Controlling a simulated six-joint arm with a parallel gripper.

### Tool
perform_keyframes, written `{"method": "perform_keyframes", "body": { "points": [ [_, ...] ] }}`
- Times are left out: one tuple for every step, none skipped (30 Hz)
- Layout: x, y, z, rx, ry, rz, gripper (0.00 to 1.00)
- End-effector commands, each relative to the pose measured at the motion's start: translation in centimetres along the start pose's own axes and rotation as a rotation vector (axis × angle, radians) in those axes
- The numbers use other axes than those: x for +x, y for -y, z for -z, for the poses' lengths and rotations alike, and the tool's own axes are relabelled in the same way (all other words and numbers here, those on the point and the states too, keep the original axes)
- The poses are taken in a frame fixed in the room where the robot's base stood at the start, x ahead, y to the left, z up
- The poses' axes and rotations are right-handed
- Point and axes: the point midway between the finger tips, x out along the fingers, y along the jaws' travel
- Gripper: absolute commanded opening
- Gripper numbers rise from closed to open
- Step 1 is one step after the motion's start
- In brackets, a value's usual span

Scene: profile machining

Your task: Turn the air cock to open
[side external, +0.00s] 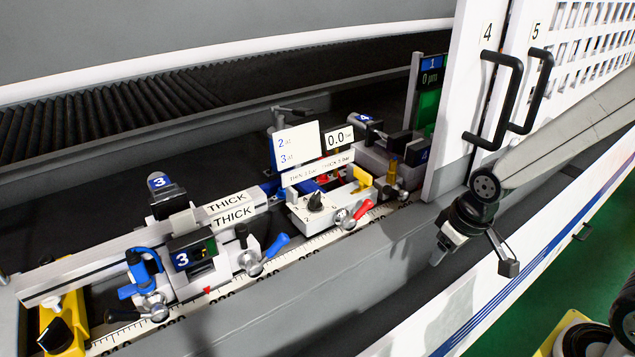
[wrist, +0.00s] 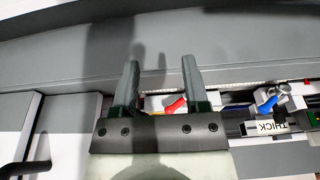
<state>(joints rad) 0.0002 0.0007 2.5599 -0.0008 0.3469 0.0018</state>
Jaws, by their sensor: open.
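White doors marked 4 and 5 with black handles (side external: 497,100) stand at the right. A grey ledge (side external: 330,285) runs in front of the ruler. Sign plates (side external: 297,145) rise above the white unit. A yellow clamp (side external: 63,318) is at the lower left.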

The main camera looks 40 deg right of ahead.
Motion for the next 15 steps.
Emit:
{"method": "perform_keyframes", "body": {
  "points": [
    [0.1,-0.1,0.1,0.003,-0.004,-0.001,0.59],
    [0.1,-0.1,0.2,0.006,-0.008,-0.002,0.59],
    [0.2,-0.2,0.3,0.011,-0.015,-0.004,0.59],
    [0.3,-0.2,0.5,0.015,-0.022,-0.005,0.59],
    [0.5,-0.3,0.7,0.021,-0.032,-0.007,0.59],
    [0.7,-0.5,1.0,0.031,-0.046,-0.009,0.59],
    [0.8,-0.6,1.2,0.038,-0.059,-0.011,0.59],
    [1.0,-0.7,1.6,0.048,-0.075,-0.013,0.59],
    [1.3,-0.9,2.0,0.062,-0.097,-0.015,0.59],
    [1.6,-1.1,2.4,0.074,-0.115,-0.016,0.59],
    [1.8,-1.2,2.8,0.085,-0.136,-0.016,0.59],
    [2.1,-1.4,3.3,0.103,-0.165,-0.016,0.59],
    [2.4,-1.6,3.8,0.117,-0.188,-0.014,0.59],
    [2.7,-1.7,4.2,0.130,-0.212,-0.011,0.59],
    [3.0,-1.9,4.8,0.148,-0.245,-0.006,0.59]
  ]
}}
